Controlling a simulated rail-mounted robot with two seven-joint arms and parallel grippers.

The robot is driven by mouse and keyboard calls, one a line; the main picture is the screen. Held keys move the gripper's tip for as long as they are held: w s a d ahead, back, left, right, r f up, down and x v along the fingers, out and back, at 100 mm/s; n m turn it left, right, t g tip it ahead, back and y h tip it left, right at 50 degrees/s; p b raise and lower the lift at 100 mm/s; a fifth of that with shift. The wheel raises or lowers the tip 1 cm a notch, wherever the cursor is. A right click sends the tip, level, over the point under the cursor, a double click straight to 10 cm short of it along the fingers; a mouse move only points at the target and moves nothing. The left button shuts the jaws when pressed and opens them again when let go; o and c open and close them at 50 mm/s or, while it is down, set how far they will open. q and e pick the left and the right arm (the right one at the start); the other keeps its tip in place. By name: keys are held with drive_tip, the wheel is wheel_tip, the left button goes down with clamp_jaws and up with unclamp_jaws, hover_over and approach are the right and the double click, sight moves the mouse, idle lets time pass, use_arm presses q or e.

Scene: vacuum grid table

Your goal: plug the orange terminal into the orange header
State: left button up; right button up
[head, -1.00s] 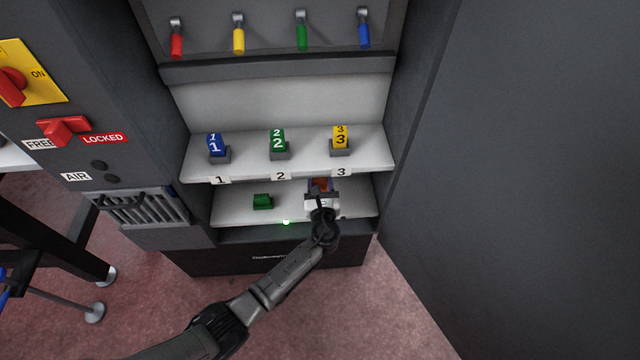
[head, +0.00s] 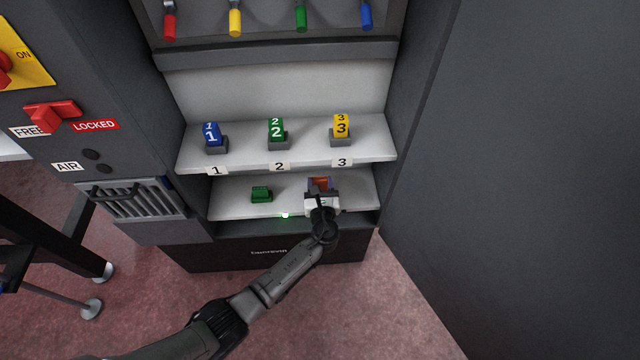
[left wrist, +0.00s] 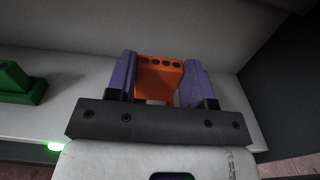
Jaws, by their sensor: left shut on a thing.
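My left gripper (head: 321,190) reaches over the right part of the lower shelf. In the left wrist view its two purple fingers (left wrist: 158,82) are shut on an orange block (left wrist: 160,68) with a row of dark holes along its top. The block also shows as a small orange patch in the head view (head: 320,182). I cannot tell from these frames whether this block is the terminal or the header, nor whether it touches the shelf. No second orange part is visible. My right gripper is not in view.
A green connector (head: 261,194) sits on the lower shelf (head: 235,207), left of my gripper, and in the left wrist view (left wrist: 20,84). The upper shelf (head: 310,150) above holds numbered blue, green and yellow blocks. A dark side wall (head: 405,120) stands at the right.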

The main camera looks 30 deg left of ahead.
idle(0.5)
use_arm(q)
drive_tip(key=shift+p, duration=0.3)
idle(0.4)
idle(0.5)
drive_tip(key=shift+f+b, duration=1)
drive_tip(key=shift+f, duration=0.45)
drive_tip(key=o, duration=1)
